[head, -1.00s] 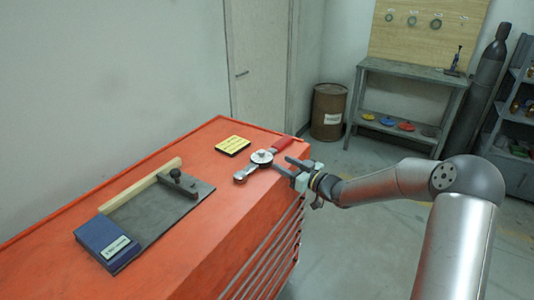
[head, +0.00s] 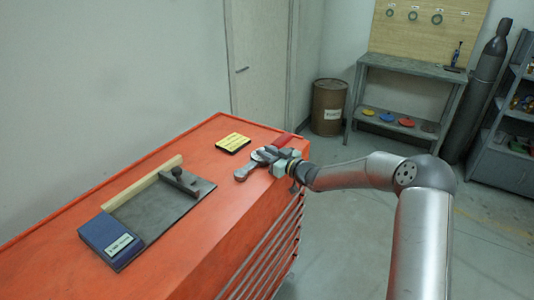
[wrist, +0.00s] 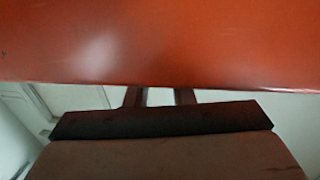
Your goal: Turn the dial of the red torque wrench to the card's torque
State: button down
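The torque wrench lies on the orange cabinet top (head: 190,235) near its right edge. Its red handle (head: 284,140) points away and its grey ratchet head (head: 243,173) points toward the near left. The round dial (head: 259,156) is partly hidden by my gripper (head: 268,158). My gripper reaches in from the right, low over the wrench, with its fingers at the dial. In the wrist view, the fingers (wrist: 158,97) stand apart with a gap between them. Contact with the dial cannot be told. The yellow card (head: 233,142) lies left of the wrench; its writing is too small to read.
A grey plate (head: 165,215) with a wooden strip (head: 143,183), a dark clamp (head: 180,182) and a blue block (head: 110,238) lies at the left of the cabinet top. A brown drum (head: 329,107) and a grey bench (head: 410,75) stand behind on the floor.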

jog(key=shift+a+f+m+t+h+b, duration=0.1)
jog(key=shift+f+m+t+h+b, duration=0.25)
jog(key=shift+b, duration=1.2)
jog(key=shift+s+r+m+t+h+b, duration=0.15)
jog(key=shift+r+m+t+h+b, duration=0.25)
jog(key=shift+t+h+b, duration=0.2)
jog(key=c, duration=1.2)
grip_release()
jog(key=shift+c, duration=0.2)
jog(key=shift+s+d+f, duration=0.15)
jog(key=shift+s+d, duration=0.2)
jog(key=shift+d, duration=0.05)
jog(key=b+v, duration=0.2)
jog(key=v, duration=1.4)
jog(key=shift+d, duration=0.15)
